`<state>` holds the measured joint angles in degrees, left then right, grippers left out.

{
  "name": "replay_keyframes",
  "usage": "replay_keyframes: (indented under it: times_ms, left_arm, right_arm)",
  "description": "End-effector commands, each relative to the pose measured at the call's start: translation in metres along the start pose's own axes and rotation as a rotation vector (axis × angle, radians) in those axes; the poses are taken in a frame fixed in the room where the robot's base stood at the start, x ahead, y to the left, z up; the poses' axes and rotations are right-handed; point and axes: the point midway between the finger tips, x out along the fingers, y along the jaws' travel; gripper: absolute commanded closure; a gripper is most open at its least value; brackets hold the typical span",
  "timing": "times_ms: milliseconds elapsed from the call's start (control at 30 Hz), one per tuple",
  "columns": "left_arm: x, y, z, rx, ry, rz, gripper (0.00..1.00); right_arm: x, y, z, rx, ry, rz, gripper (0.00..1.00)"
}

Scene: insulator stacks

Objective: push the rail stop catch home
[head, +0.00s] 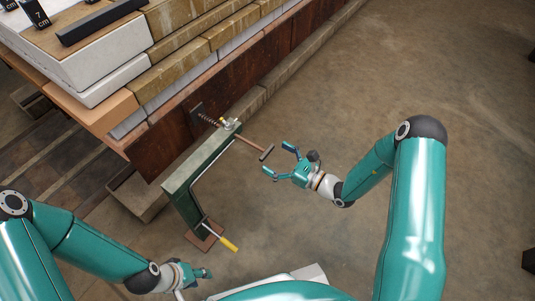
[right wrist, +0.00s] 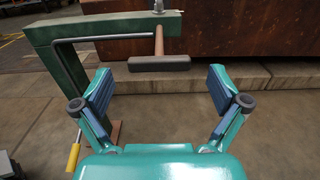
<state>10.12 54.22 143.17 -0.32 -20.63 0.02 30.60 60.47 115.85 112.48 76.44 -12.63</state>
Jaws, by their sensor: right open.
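A green stand (head: 181,181) carries a brown shaft (head: 250,142) ending in a dark crossbar handle (head: 267,153). A coil spring (head: 208,120) shows at the shaft's other end, by the rusty wall. I cannot tell which part is the catch. My right gripper (head: 279,159) is open and empty, facing the crossbar, apart from it. In the right wrist view the crossbar (right wrist: 160,63) sits centred beyond the open fingers (right wrist: 160,88). My left gripper (head: 204,273) is low at the left, away from the stand's top; its fingers are unclear.
A bent metal rod (head: 203,166) with a yellow grip (head: 228,244) hangs along the stand. A rusty wall (head: 172,135) and layered blocks (head: 165,85) stand behind, with a low concrete kerb (right wrist: 250,78) at the wall's foot. The floor (head: 420,85) to the right is clear.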

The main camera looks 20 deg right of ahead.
Motion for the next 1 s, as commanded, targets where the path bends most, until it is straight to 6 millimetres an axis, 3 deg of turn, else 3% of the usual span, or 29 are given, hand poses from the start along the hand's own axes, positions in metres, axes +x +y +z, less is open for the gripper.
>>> replay_keyframes:
  times_ms: [233, 600, 1000]
  left_arm:
    - [0.009, -0.003, 0.000, 0.000, 0.000, 0.000, 0.60]
    - [0.009, -0.003, 0.000, 0.000, 0.000, 0.000, 0.60]
    - [0.009, -0.003, 0.000, 0.000, 0.000, 0.000, 0.60]
  right_arm:
    - [0.030, 0.001, -0.001, 0.000, 0.000, 0.002, 0.02]
    - [0.035, 0.001, 0.000, 0.001, 0.001, 0.001, 0.02]
    - [0.035, 0.000, 0.000, 0.000, 0.000, 0.001, 0.67]
